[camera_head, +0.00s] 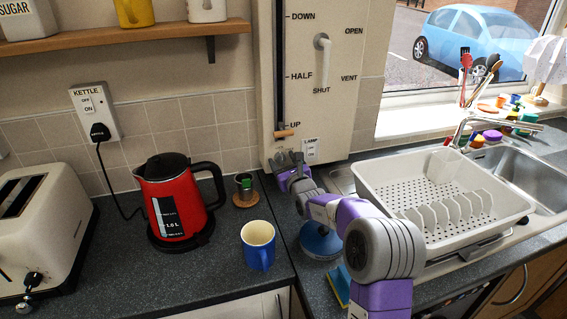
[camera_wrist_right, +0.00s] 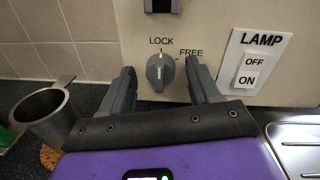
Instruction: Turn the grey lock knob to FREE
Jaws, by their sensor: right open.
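The grey lock knob (camera_wrist_right: 160,72) is on the cream panel (camera_wrist_right: 215,25), between the printed words LOCK, above it, and FREE, to its upper right. Its raised bar stands nearly upright, with its upper end towards LOCK. My right gripper (camera_wrist_right: 160,67) is open, with one finger on each side of the knob and a visible gap on both sides. In the head view, my right gripper (camera_head: 289,159) is at the foot of the panel (camera_head: 340,100), and I cannot make out the knob there. My left gripper is not in view.
The LAMP switch (camera_wrist_right: 250,68) is just right of the knob. A metal cup (camera_wrist_right: 42,108) stands at left. On the worktop are a red kettle (camera_head: 172,200), a blue mug (camera_head: 258,246) and a dish rack (camera_head: 385,181). A slider handle (camera_head: 284,134) sits at UP.

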